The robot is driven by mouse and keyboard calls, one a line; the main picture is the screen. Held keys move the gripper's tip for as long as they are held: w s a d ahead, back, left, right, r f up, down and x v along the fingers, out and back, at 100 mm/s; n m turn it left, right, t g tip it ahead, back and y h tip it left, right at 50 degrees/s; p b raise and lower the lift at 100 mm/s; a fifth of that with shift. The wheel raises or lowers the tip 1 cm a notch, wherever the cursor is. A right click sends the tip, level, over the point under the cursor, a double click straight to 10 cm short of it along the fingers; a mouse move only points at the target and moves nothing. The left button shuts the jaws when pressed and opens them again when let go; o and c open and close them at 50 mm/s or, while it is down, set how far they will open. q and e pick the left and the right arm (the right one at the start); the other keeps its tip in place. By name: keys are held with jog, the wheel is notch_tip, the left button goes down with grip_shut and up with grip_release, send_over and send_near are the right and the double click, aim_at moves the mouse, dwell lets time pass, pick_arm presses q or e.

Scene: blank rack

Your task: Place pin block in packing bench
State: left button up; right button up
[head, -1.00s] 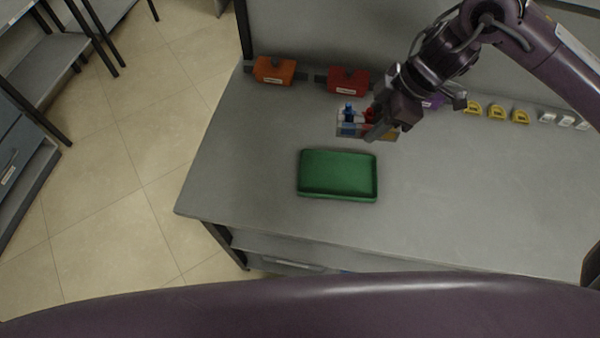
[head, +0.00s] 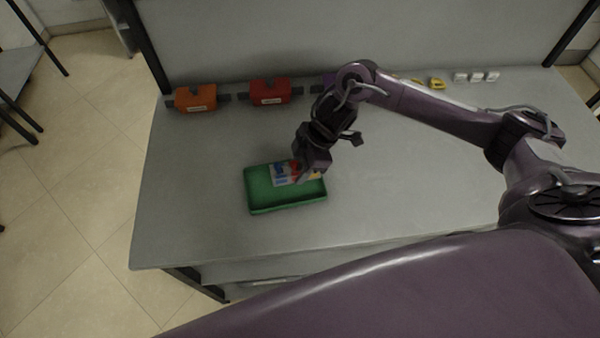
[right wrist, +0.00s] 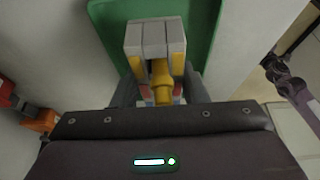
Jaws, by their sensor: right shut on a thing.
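The pin block (head: 281,175), a grey block with coloured pins in blue, red and yellow, is at the green tray (head: 262,206) on the bench (head: 400,190). My right gripper (head: 300,175) is shut on the block over the tray's back right part. In the right wrist view the block (right wrist: 155,40) shows between the fingers with a yellow pin, and the green tray (right wrist: 205,25) lies behind it. I cannot tell whether the block touches the tray floor. My left gripper is not in view.
An orange block (head: 195,98) and a red block (head: 270,92) stand along the bench's back edge. A yellow item (head: 437,84) and several white items (head: 476,77) stand farther right. The bench right of the tray is clear.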

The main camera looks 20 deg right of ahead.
notch_tip(320, 180, down, 4)
jog(key=shift+r+p, duration=0.15)
jog(key=shift+p, duration=0.2)
jog(key=shift+f, duration=0.2)
jog(key=shift+f, duration=0.2)
jog(key=o, duration=1)
jog(key=shift+c, duration=0.2)
jog(key=shift+r, duration=0.15)
